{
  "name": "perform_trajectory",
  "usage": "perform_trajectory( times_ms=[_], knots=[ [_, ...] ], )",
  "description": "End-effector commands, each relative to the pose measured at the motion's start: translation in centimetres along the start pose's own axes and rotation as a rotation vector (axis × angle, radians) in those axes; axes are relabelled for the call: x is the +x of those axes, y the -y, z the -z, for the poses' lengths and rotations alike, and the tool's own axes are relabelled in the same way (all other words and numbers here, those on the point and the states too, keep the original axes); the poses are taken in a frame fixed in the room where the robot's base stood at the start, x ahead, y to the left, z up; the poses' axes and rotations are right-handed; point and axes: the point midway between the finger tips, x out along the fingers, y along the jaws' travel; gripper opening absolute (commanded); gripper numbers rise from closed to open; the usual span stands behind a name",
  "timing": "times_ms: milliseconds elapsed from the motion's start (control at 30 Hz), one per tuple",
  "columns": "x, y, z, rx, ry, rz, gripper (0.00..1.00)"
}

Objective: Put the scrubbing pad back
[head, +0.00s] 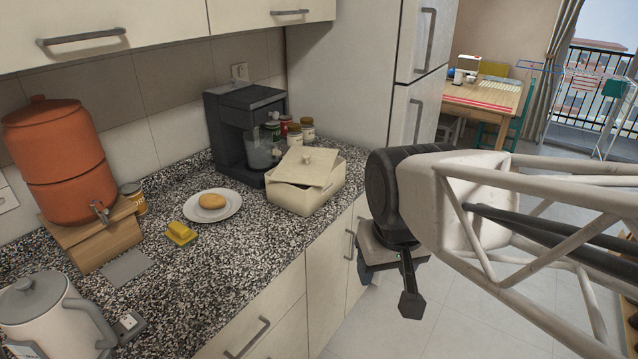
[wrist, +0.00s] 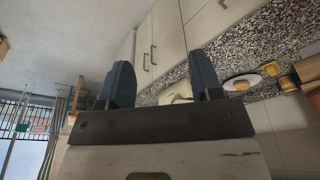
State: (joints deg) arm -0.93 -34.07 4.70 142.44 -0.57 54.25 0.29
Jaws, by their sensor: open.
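A small yellow block with a darker base, looking like the scrubbing pad (head: 181,233), lies on the speckled counter (head: 215,275), in front of a white plate. It also shows small at the right of the wrist view (wrist: 270,68). A flat grey square (head: 127,265) lies on the counter left of it; I cannot tell what it is. My gripper (head: 392,285) hangs over the floor, right of the counter edge and far from the pad. In the wrist view its two fingers (wrist: 163,78) are apart with nothing between them.
A plate (head: 236,212) holds a round bun (head: 212,201). A cream lidded box (head: 306,187) stands near the counter edge, before the coffee machine (head: 243,130). An orange dispenser (head: 60,160) on a wooden stand (head: 92,240) and a kettle (head: 50,318) are left. The counter's front middle is clear.

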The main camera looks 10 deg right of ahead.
Motion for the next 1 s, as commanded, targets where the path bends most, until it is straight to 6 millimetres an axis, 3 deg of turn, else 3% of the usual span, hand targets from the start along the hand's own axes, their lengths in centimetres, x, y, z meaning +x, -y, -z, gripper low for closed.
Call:
perform_trajectory(
  times_ms=[100,233,1000],
  knots=[
    [0.2,-0.5,-1.7,0.024,-0.009,-0.004,0.59],
    [0.5,-0.7,-2.5,0.035,-0.011,-0.006,0.59],
    [0.5,-0.7,-2.6,0.036,-0.011,-0.006,0.59]
  ],
)
